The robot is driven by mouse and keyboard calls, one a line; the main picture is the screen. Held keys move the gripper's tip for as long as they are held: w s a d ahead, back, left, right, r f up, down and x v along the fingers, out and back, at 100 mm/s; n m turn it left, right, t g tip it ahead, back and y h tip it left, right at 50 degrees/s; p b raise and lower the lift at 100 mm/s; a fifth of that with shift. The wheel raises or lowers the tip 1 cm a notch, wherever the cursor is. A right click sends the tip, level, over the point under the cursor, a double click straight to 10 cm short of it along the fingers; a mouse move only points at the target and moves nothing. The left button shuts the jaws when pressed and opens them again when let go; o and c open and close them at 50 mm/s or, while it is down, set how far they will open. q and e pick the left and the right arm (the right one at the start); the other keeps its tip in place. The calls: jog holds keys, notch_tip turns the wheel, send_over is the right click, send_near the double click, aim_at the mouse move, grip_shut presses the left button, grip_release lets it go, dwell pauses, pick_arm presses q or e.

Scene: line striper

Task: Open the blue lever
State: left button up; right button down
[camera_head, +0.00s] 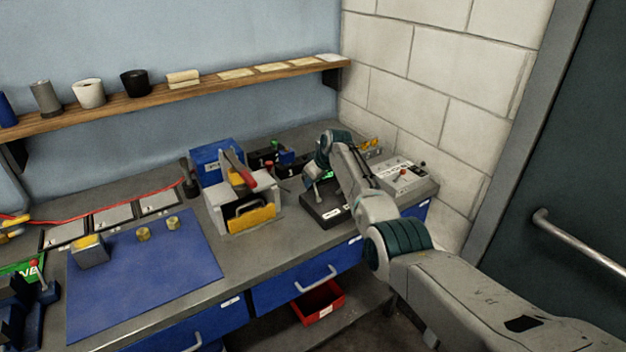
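A small blue part (287,158), which may be the blue lever, shows on a dark unit (262,160) at the back of the bench. It is small, and I cannot tell whether it is open. My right gripper (316,186) is to the right of it and nearer the front, pointing down over a black device (325,217) with a green light. The gripper looks empty, but its fingers are too small and partly hidden to tell their opening. I see no contact with the blue part. My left gripper is not in view.
A grey fixture with a yellow front (252,217) and a red-handled tool (240,168) stand left of my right gripper. A grey control box (402,178) is at right by the block wall. The blue mat (150,275) has free room. A wooden shelf (215,83) runs above.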

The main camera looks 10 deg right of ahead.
jog(key=c, duration=1.3)
grip_release()
jog(key=shift+w+f, duration=0.1)
jog(key=shift+f, duration=0.05)
jog(key=shift+c, duration=0.2)
jog(key=shift+s+d+r, duration=0.15)
jog(key=shift+s+r, duration=0.15)
jog(key=shift+r, duration=0.35)
jog(key=b+v, duration=0.2)
jog(key=v, duration=0.7)
jog(key=shift+s, duration=0.15)
jog(key=shift+r, duration=0.1)
